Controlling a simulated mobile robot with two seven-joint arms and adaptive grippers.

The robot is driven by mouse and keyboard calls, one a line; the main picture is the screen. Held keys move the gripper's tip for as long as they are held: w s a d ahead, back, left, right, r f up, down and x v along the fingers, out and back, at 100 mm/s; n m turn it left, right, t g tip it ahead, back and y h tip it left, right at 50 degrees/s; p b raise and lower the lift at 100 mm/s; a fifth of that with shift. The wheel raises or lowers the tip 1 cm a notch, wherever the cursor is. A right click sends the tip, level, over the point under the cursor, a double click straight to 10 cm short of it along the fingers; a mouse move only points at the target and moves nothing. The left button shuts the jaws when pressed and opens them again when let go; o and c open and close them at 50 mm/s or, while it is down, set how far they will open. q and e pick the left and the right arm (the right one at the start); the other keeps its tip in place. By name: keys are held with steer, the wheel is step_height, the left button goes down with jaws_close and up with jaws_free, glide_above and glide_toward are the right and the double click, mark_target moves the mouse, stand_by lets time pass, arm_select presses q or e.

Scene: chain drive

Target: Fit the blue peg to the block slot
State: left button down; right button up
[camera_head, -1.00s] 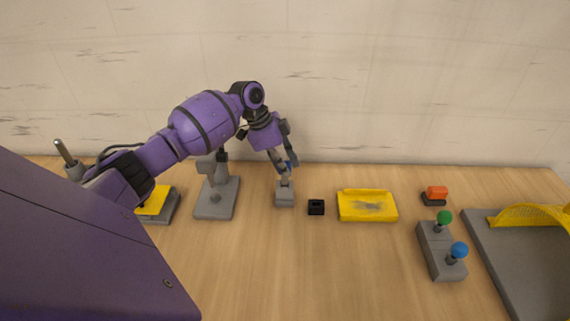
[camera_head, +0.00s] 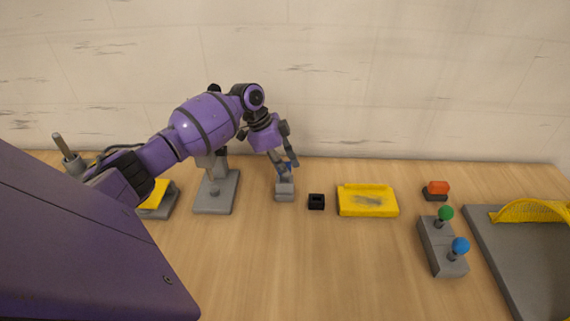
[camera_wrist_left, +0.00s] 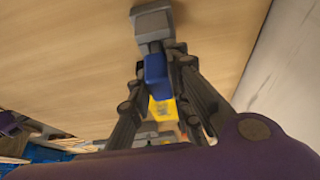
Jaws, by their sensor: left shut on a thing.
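The blue peg (camera_wrist_left: 156,68) shows between the fingers of my left gripper (camera_wrist_left: 160,58) in the left wrist view, which is shut on it. In the head view only a sliver of blue shows at the fingertips of this gripper (camera_head: 287,165). A grey block on a small stand (camera_head: 284,188) is directly below the fingertips; it also shows in the wrist view (camera_wrist_left: 152,22), beyond the peg's end. I cannot tell whether the peg sits in it or just above it. A small black block with a square opening (camera_head: 316,201) stands just to its right. My right gripper is not in view.
A yellow tray (camera_head: 367,208) lies right of the black block. A grey box with green and blue knobs (camera_head: 442,252), an orange-topped piece (camera_head: 437,188) and a grey plate with a yellow arch (camera_head: 500,260) are farther right. A grey stand (camera_head: 215,195) is left. The front middle is clear.

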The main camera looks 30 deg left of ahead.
arm_select(q)
steer(key=shift+f, duration=0.75)
steer(key=c, duration=1.5)
jaws_free()
steer(key=shift+c, duration=0.2)
steer(key=v, duration=1.2)
